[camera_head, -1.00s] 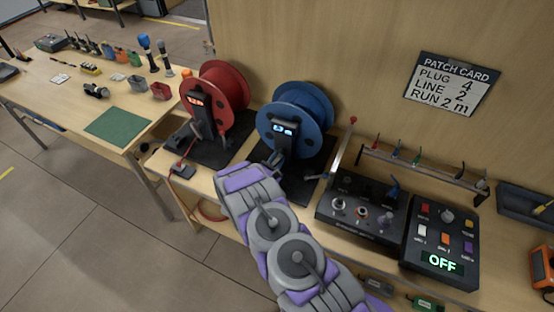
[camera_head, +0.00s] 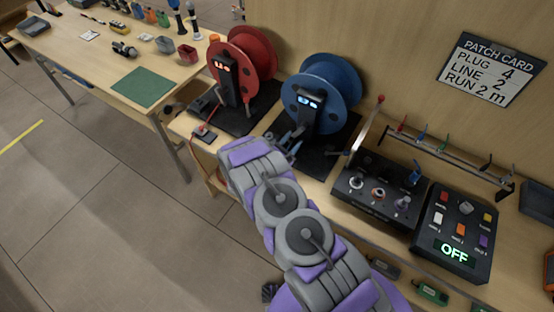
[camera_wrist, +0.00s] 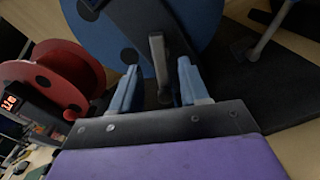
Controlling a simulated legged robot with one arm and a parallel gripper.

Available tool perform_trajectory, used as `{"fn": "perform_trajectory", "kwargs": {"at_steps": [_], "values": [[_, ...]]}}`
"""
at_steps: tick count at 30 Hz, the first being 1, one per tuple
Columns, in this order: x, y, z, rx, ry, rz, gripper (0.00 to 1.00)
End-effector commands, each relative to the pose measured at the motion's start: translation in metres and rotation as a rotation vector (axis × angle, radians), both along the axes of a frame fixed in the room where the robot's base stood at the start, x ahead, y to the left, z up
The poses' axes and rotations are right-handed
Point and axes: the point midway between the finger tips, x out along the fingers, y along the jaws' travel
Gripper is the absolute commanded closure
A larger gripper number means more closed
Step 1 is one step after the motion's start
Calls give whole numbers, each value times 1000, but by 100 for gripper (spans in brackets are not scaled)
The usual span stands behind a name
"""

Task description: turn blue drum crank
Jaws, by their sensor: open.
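The blue drum (camera_head: 345,85) stands on a black base on the bench, with a dark post and lit blue display at its front. It also fills the top of the wrist view (camera_wrist: 195,20). In the wrist view a grey crank handle (camera_wrist: 158,62) stands between the two blue fingers of my gripper (camera_wrist: 158,84). The fingers are apart, one on each side of the handle, and a gap shows beside it. In the head view my gripper (camera_head: 285,142) is low in front of the drum, partly hidden by my purple and grey arm.
The red drum (camera_head: 250,60) stands just left of the blue one, also in the wrist view (camera_wrist: 45,75). A switch panel (camera_head: 375,195) and a control box reading OFF (camera_head: 450,235) are to the right. A patch card (camera_head: 490,70) hangs on the wall. The floor at left is clear.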

Motion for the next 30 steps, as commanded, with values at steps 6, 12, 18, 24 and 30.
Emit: {"fn": "perform_trajectory", "kwargs": {"at_steps": [6,12,18,24,30], "values": [[-39,31,0,-3,1,5,55],[-69,53,0,-1,0,4,55],[-87,66,-1,0,0,2,55],[-94,69,-1,1,-1,0,55],[-94,69,-1,0,0,0,55]]}}
